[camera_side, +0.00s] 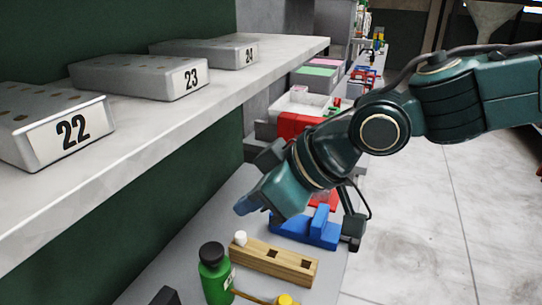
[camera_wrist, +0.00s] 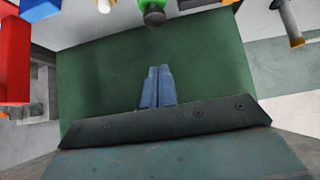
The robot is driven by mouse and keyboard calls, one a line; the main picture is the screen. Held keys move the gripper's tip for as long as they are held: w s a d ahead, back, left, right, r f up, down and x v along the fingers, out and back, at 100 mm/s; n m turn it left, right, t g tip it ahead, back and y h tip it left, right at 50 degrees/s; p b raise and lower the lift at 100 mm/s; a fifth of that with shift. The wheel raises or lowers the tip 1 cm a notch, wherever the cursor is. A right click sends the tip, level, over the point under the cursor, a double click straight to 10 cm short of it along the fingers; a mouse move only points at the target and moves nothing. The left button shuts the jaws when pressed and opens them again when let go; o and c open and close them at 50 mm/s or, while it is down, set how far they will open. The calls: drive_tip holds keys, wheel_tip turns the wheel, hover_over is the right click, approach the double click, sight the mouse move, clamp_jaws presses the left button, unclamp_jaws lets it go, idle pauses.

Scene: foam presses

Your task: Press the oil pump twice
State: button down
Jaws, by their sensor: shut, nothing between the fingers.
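A green bottle with a black cap (camera_side: 213,272) stands at the front of the grey bench in the side view. Its cap and part of its green body show at the top edge of the wrist view (camera_wrist: 153,14). I cannot tell for sure whether this bottle is the oil pump. My gripper (camera_side: 246,205) is above the bench, behind the bottle and apart from it, tilted down to the left. Its blue fingers (camera_wrist: 158,88) are together and empty in the wrist view.
A wooden block with a white peg (camera_side: 274,262) lies beside the bottle. A blue block (camera_side: 308,229) sits behind it. A yellow-topped item (camera_side: 287,300) is cut off at the bottom edge. A shelf (camera_side: 180,115) with numbered grey blocks overhangs at left.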

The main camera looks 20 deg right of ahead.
idle(0.4)
hover_over(216, 252)
drive_tip(key=f, duration=0.6)
drive_tip(key=shift+s+d+f, duration=0.3)
drive_tip(key=shift+f, duration=0.1)
wheel_tip(216, 252, down, 2)
drive_tip(key=shift+w+a+f, duration=0.1)
drive_tip(key=shift+w, duration=0.05)
drive_tip(key=shift+f, duration=1.05)
drive_tip(key=shift+f, duration=1.2)
